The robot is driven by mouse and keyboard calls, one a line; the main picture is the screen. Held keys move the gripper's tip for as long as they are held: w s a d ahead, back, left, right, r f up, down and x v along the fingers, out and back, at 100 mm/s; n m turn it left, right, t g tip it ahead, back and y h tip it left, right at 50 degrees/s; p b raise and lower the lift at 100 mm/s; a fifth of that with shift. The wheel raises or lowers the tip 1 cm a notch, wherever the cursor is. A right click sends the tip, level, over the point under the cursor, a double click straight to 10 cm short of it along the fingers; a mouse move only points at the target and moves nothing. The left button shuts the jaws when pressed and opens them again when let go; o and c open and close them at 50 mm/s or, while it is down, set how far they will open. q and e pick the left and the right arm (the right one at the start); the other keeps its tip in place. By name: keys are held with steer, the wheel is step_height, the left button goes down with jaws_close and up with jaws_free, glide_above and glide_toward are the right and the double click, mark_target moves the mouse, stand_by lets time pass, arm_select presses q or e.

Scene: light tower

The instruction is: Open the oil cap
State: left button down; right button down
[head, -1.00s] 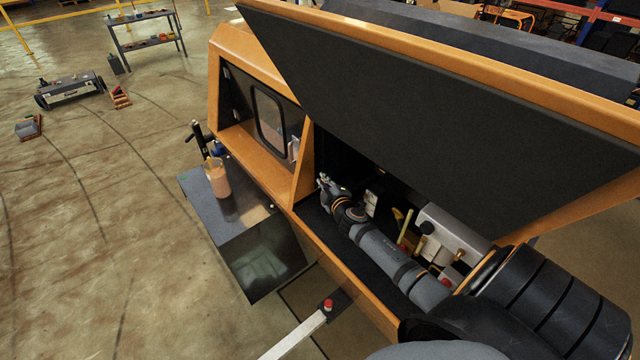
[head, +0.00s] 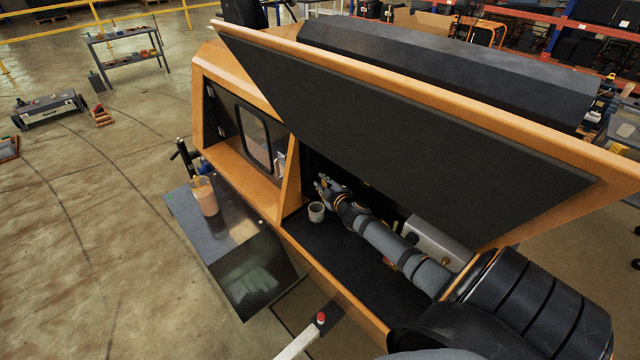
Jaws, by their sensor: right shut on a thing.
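My right arm reaches into the open engine bay of the orange light tower (head: 246,185). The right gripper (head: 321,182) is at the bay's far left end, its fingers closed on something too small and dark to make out. A small pale cup-shaped thing (head: 316,211) stands just below the gripper, by the bay's inner wall; I cannot tell whether they touch. I cannot clearly make out the oil cap. A light grey engine part (head: 436,240) shows partly behind my forearm, which hides much of the bay. My left gripper is not in view.
The raised orange hood (head: 420,130) hangs over the bay. A grey box top (head: 225,225) with a clear, amber-filled container (head: 204,196) stands outside at the left. The floor at left is mostly open.

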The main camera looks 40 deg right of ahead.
steer(key=shift+s+d+f, duration=0.15)
steer(key=shift+d+f, duration=0.05)
steer(key=shift+d, duration=0.1)
steer(key=c, duration=1.5)
jaws_free()
steer(key=shift+f, duration=0.1)
